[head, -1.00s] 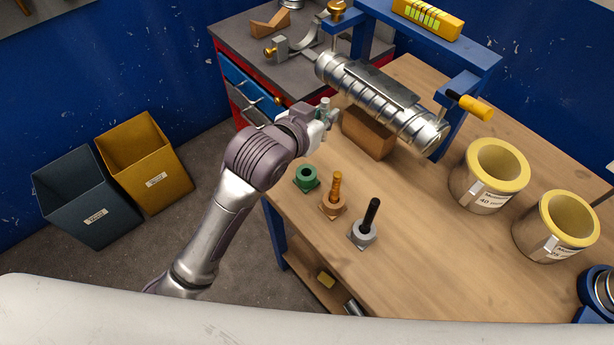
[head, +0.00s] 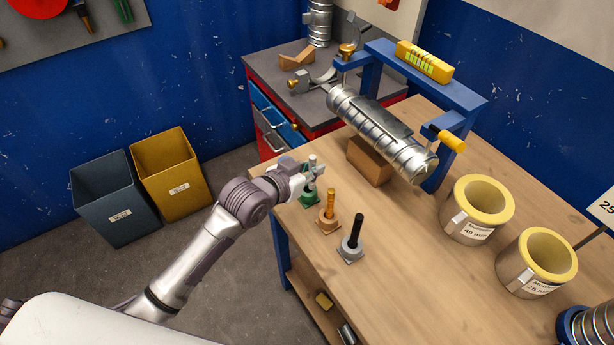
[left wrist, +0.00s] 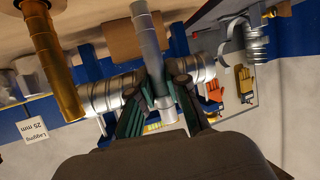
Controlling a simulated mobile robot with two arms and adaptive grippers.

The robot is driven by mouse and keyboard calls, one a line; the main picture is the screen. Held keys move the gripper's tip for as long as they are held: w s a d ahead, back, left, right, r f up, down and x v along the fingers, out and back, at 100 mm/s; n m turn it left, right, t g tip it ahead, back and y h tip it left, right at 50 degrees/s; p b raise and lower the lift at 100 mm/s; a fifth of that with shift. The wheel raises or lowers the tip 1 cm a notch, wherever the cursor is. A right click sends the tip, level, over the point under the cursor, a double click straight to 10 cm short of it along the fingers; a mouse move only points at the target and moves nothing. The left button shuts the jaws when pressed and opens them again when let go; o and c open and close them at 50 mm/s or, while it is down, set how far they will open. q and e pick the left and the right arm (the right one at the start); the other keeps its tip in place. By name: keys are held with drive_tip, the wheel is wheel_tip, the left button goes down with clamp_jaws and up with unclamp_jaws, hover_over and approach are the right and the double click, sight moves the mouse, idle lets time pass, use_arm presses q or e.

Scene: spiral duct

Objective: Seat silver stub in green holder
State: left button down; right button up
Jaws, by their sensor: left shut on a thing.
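The silver stub (head: 312,159) stands roughly upright in my left gripper (head: 311,174), which is shut on it. In the left wrist view the stub (left wrist: 150,45) runs between the two fingertips (left wrist: 160,100). The green holder (head: 309,197) sits at the table's left edge, directly below the gripper in the head view and partly covered by it. I cannot tell whether the stub's lower end touches the holder. My right gripper is not in view.
The orange stub (head: 331,203) and the black stub (head: 356,229) stand in their own holders nearby. A silver spiral duct (head: 380,132) lies behind, by a wooden block (head: 369,162) and blue frame (head: 440,88). Two yellow-rimmed rolls (head: 478,210) (head: 538,262) stand at right.

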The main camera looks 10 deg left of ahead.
use_arm(q)
drive_tip(key=shift+w+a+f, duration=0.15)
drive_tip(key=shift+a+f, duration=0.05)
drive_tip(key=shift+a, duration=0.2)
drive_tip(key=f, duration=0.1)
drive_tip(key=f+p, duration=0.1)
drive_tip(key=f, duration=0.1)
drive_tip(key=shift+w+a+f, duration=0.15)
drive_tip(key=shift+a+f, duration=0.05)
drive_tip(key=shift+f, duration=0.45)
drive_tip(key=shift+d, duration=0.1)
drive_tip(key=shift+f, duration=0.2)
drive_tip(key=c, duration=1.2)
unclamp_jaws()
drive_tip(key=shift+o, duration=0.2)
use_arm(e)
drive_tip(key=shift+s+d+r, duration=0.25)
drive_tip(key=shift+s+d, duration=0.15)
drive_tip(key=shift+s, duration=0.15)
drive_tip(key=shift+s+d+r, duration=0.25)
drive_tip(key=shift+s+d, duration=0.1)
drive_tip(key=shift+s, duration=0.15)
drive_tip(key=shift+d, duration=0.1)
